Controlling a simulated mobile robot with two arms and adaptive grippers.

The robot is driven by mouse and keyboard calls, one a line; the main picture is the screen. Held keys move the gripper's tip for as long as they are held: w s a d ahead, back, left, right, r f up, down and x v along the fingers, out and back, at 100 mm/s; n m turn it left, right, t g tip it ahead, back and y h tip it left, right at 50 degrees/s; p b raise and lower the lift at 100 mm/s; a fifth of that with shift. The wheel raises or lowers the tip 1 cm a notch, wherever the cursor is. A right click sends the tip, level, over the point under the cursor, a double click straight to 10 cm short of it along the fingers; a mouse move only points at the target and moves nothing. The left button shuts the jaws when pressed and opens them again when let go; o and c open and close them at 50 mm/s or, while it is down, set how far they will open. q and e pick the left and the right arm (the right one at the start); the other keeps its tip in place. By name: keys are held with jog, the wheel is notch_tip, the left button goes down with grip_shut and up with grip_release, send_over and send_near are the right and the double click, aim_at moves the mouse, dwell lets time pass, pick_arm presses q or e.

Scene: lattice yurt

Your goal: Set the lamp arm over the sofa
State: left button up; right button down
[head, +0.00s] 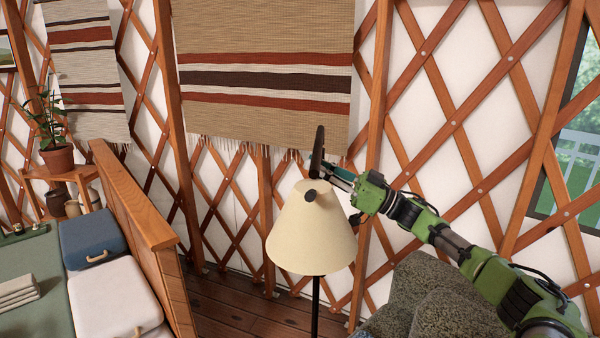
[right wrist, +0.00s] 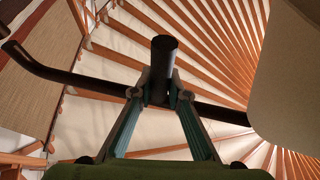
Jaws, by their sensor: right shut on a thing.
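The floor lamp has a cream shade (head: 312,238) on a thin black pole (head: 316,295), left of the dark grey textured sofa (head: 440,305). Its black lamp arm (head: 318,150) rises above the shade in the head view. My right gripper (head: 337,173) reaches in from the right, just above the shade. In the right wrist view, my right gripper (right wrist: 160,92) is shut on the dark lamp arm (right wrist: 60,75), with a thick dark stub between its fingers. The shade (right wrist: 285,80) fills the right side there. Most of the sofa is out of frame. My left gripper is not in view.
The lattice wall (head: 440,110) with a striped hanging (head: 260,50) stands behind the lamp. A wooden bed end (head: 140,205) and bed (head: 40,260) are at left. A potted plant (head: 57,155) stands on a small shelf. Bare plank floor (head: 235,305) shows between bed and lamp.

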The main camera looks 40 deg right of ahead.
jog(key=s+d+n+g+y+b, duration=0.2)
jog(key=s+d+g+y+b, duration=0.1)
jog(key=d, duration=0.6)
jog(key=shift+s+y+b, duration=0.4)
jog(key=shift+s+b, duration=0.45)
jog(key=shift+s, duration=0.25)
jog(key=shift+d, duration=0.1)
jog(key=c, duration=1.9)
grip_release()
